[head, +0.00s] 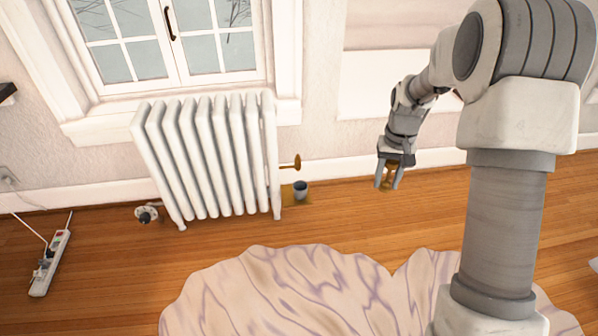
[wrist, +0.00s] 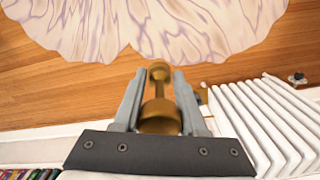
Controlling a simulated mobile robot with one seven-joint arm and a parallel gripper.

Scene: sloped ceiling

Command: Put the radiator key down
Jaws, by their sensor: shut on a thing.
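The radiator key (wrist: 159,115) is brass-coloured, with a wide round end close to the palm and a smaller round end out by the fingertips in the wrist view. My gripper (wrist: 158,74) is shut on it, one finger on each side. In the head view my gripper (head: 387,184) points down, right of the radiator, and the key (head: 390,172) shows between the fingers. It appears held above the wooden floor; the exact height is hard to tell.
A white radiator (head: 205,155) stands under the window, with a brass fitting (head: 290,164) at its right. A power strip (head: 50,262) lies left. A pale rug (head: 290,295) covers the front floor. Bare floor (head: 350,220) lies between.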

